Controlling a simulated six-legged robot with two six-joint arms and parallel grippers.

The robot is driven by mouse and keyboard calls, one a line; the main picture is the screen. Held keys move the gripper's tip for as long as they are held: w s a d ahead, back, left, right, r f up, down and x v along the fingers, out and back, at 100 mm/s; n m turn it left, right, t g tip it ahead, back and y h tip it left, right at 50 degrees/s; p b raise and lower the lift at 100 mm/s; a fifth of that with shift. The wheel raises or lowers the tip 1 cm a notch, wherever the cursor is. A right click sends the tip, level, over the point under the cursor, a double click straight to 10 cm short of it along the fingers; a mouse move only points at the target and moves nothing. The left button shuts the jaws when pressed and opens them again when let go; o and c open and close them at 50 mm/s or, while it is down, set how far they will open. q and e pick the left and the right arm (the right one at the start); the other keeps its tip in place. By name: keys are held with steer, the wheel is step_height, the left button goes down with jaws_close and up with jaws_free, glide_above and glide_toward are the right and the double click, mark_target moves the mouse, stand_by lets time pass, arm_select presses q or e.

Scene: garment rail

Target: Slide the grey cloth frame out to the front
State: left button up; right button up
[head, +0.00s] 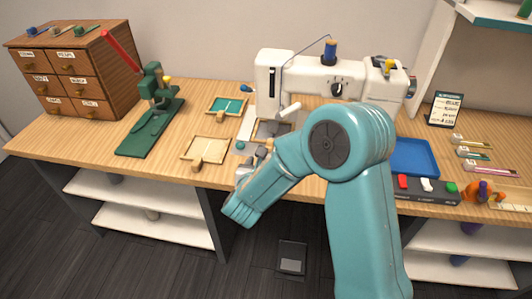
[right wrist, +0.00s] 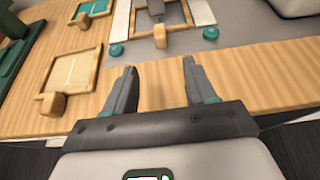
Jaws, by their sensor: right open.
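The grey cloth frame (right wrist: 178,40) lies flat between two white strips under the sewing machine, its wooden knob handle (right wrist: 162,39) facing me. In the head view the frame (head: 272,129) is partly hidden by my arm and the machine. My right gripper (right wrist: 158,68) is open and empty, in front of the frame and apart from it, its fingers on either side of the handle's line. In the head view the right gripper (head: 252,158) is mostly hidden behind my right arm. My left gripper is not in view.
A cream cloth frame (head: 206,151) and a green cloth frame (head: 228,105) lie left of the white sewing machine (head: 290,76). Teal knobs (right wrist: 115,50) flank the strips. A blue tray (head: 412,156) stands right. The bench front before the grey frame is clear.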

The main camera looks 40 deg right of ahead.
mark_target(269, 148)
steer(key=p+x, duration=0.1)
steer(key=x, duration=1.3)
steer(key=shift+w+d+f, duration=0.15)
steer(key=shift+d, duration=0.05)
jaws_close()
